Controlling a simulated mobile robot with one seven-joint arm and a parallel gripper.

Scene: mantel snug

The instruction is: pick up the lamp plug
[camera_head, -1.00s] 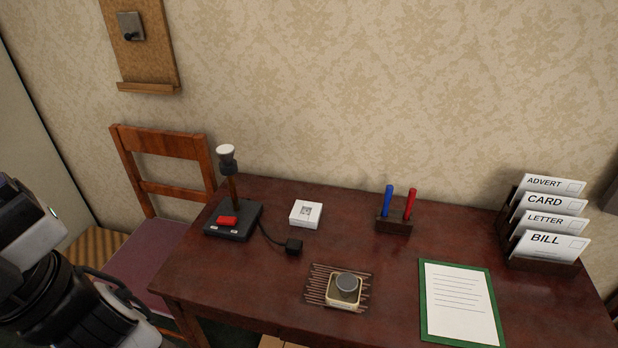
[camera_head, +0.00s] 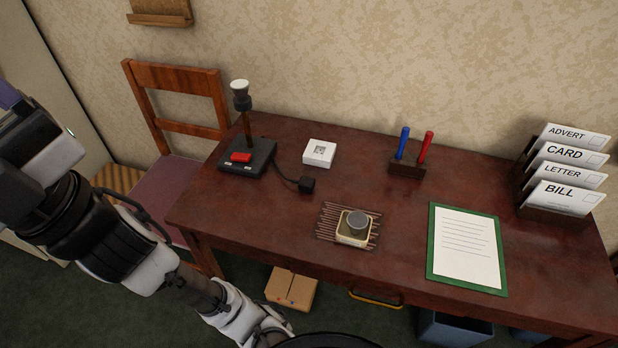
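The lamp plug (camera_head: 307,184) is a small black block lying on the dark red desk (camera_head: 290,230). A black cord runs from it to the lamp (camera_head: 246,130), which has a dark base with a red switch, a brown stem and a white top. A white socket box (camera_head: 319,153) sits just behind the plug. My arm is at the left, off the desk and well apart from the plug. My gripper's fingers are not visible.
A slatted mat (camera_head: 325,232) holding a cream box with a grey knob (camera_head: 356,223) is in front of the plug. A pen block (camera_head: 405,169), a letter rack (camera_head: 525,205) and a green-edged sheet (camera_head: 432,235) are to the right. A chair (camera_head: 172,80) stands left; a carton (camera_head: 291,289) is on the floor.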

